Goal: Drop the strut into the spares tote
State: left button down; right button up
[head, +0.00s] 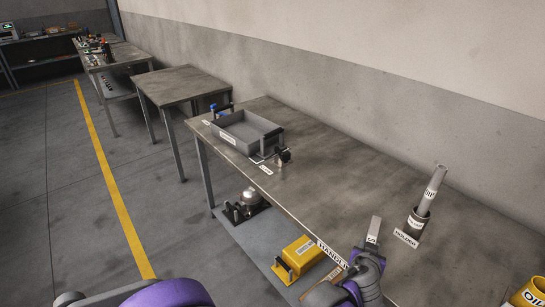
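A grey open box-shaped tote (228,135) with a white label sits at the far left end of the long table. Its label is too small to read. A light grey labelled rod (433,188) stands tilted in a dark cup-like holder (418,217) on the right of the table. A short pale grey bar (375,228) with a label rises just behind my purple and dark arm at the bottom centre-right. I cannot tell whether that arm's gripper holds the bar, as its fingers are hidden. My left gripper is out of view. The tote looks empty from here.
Black fittings and a small blue item stand around the tote, with a dark knobbed part (283,156) in front. A yellow box (300,255) sits on the shelf below. A yellow container (530,293) is at bottom right. The middle tabletop is clear.

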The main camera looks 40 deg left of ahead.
aim_at(243, 135)
jog(key=u, duration=0.4)
jog(key=i+l+u, duration=0.1)
jog(key=u, duration=0.35)
jog(key=i+l+u, duration=0.1)
jog(key=u, duration=0.3)
jog(key=i+j+u, duration=0.1)
jog(key=i+u, duration=0.15)
jog(key=i+j+u, duration=0.1)
jog(key=i+u, duration=0.2)
jog(key=k, duration=0.05)
